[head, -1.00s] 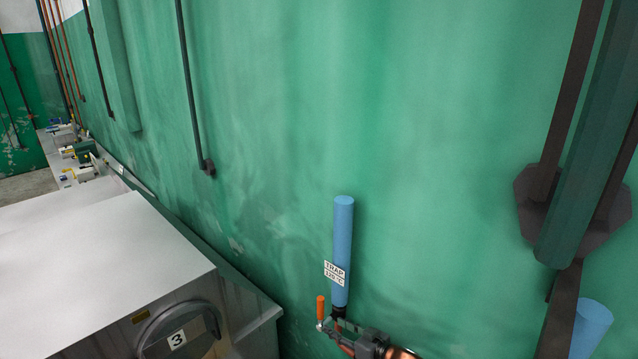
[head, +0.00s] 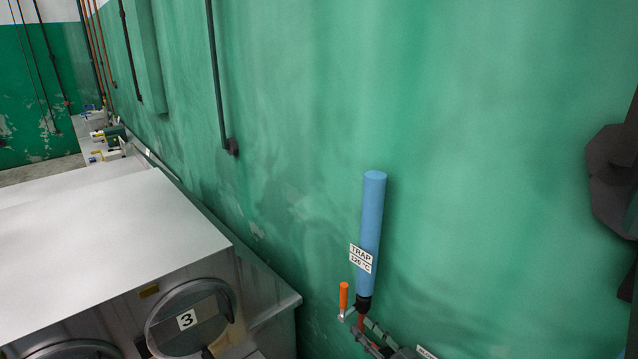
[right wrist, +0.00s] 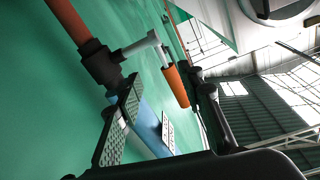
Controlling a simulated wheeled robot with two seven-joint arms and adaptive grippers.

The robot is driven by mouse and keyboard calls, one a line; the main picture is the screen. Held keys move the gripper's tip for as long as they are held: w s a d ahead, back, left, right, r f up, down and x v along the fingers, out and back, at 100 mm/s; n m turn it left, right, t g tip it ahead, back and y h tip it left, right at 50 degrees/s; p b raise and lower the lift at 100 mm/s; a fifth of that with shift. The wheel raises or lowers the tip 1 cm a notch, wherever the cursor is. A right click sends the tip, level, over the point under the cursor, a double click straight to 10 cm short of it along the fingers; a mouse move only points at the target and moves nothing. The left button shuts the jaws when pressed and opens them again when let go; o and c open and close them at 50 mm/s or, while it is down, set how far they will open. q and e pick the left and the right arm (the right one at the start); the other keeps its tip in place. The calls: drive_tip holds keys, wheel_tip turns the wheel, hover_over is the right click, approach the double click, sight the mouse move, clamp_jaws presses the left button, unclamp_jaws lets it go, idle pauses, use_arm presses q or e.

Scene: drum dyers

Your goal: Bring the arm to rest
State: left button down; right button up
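My right gripper (head: 378,338) shows at the bottom of the head view, just below the orange-handled valve lever (head: 344,296), partly cut off by the frame edge. In the right wrist view its fingers (right wrist: 165,105) stand apart with nothing visible between their pads. The lever's orange handle (right wrist: 176,85) and a dark fitting on a copper-brown pipe (right wrist: 75,22) lie close beyond the fingers. I cannot tell whether a finger touches them. My left gripper is not in view.
A blue pipe (head: 371,220) labelled TRAP rises along the green wall (head: 480,120). A metal machine with a round door marked 3 (head: 188,318) stands at left. A dark structure (head: 612,180) shows at the right edge.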

drive_tip(key=s+d+f+m+g+h, duration=0.45)
drive_tip(key=s+d+f+h, duration=0.55)
drive_tip(key=s+d+f, duration=0.6)
drive_tip(key=s+d+f+g+h, duration=0.1)
drive_tip(key=s+d+f+g, duration=0.15)
drive_tip(key=s, duration=0.55)
drive_tip(key=s+d+f+g+h, duration=0.1)
drive_tip(key=s+f+g, duration=0.15)
drive_tip(key=s, duration=0.55)
drive_tip(key=s+d+f+g+h, duration=0.1)
drive_tip(key=s+d+f+g, duration=0.15)
drive_tip(key=s, duration=0.55)
wheel_tip(320, 180, down, 36)
drive_tip(key=s+a+y+b, duration=0.1)
drive_tip(key=s+a+b, duration=0.1)
drive_tip(key=b, duration=0.4)
drive_tip(key=s+f+g+b, duration=0.1)
drive_tip(key=s+f+b, duration=0.4)
drive_tip(key=s+f, duration=1.4)
wheel_tip(320, 180, down, 4)
drive_tip(key=shift+d+n+g, duration=0.3)
drive_tip(key=shift+n+g, duration=0.05)
drive_tip(key=shift+g, duration=0.05)
